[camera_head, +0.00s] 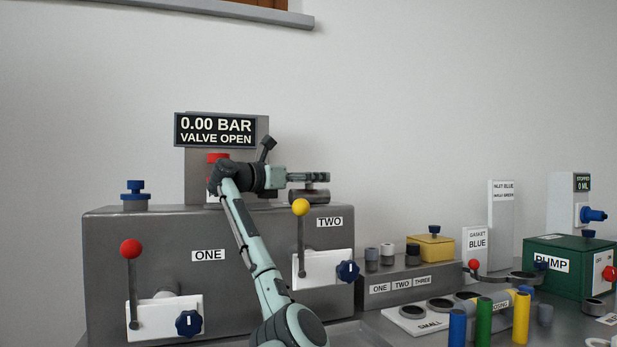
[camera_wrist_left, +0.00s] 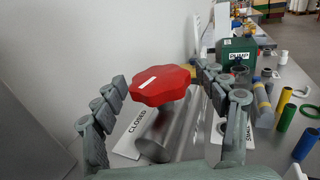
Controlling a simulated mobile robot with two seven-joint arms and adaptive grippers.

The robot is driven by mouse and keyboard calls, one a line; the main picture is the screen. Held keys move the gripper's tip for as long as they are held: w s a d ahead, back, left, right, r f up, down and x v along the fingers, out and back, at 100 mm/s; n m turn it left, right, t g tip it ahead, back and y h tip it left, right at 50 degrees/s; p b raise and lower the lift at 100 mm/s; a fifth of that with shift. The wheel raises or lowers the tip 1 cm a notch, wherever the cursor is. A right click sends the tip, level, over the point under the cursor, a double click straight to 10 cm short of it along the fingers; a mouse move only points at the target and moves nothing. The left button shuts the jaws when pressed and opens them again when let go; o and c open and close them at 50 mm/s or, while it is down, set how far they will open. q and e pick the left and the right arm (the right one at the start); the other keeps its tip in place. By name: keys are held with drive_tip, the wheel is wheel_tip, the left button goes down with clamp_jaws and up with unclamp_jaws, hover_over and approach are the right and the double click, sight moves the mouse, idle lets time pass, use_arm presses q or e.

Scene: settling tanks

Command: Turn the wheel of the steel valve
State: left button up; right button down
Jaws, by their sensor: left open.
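In the left wrist view, the red lobed wheel (camera_wrist_left: 160,85) with a white mark on top sits on a steel cylindrical body (camera_wrist_left: 156,148). A white plate reading CLOSED (camera_wrist_left: 130,138) lies beside it. My left gripper (camera_wrist_left: 160,76) is open, with one finger on each side of the wheel; I cannot tell if they touch it. In the head view my left gripper (camera_head: 322,185) points right above the grey cabinet. A red part (camera_head: 217,157) shows behind my arm there; I cannot tell if it is the same wheel. The display (camera_head: 215,130) reads 0.00 BAR, VALVE OPEN. My right gripper is not in view.
The grey cabinet (camera_head: 140,240) carries a red-knobbed lever (camera_head: 131,250) and a yellow-knobbed lever (camera_head: 300,208). A blue knob (camera_head: 134,188) stands on its top left. A green pump box (camera_head: 570,265) and several coloured cylinders crowd the right.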

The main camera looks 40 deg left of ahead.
use_arm(q)
drive_tip(key=c, duration=1.2)
drive_tip(key=shift+d+n+y, duration=0.1)
drive_tip(key=shift+n+y, duration=0.3)
drive_tip(key=shift+y, duration=0.2)
drive_tip(key=shift+n+y+p, duration=0.35)
drive_tip(key=shift+n+y, duration=0.15)
drive_tip(key=shift+y, duration=0.3)
drive_tip(key=shift+d+n+y, duration=0.1)
drive_tip(key=shift+n+y, duration=0.3)
drive_tip(key=shift+y, duration=0.3)
drive_tip(key=shift+a+n+y, duration=0.2)
drive_tip(key=shift+n+y, duration=0.2)
drive_tip(key=shift+y, duration=0.2)
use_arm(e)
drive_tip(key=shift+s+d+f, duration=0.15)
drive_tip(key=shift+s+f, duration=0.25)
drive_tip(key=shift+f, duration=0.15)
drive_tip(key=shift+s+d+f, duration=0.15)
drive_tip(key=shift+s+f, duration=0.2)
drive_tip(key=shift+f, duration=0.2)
use_arm(q)
drive_tip(key=o, duration=1.2)
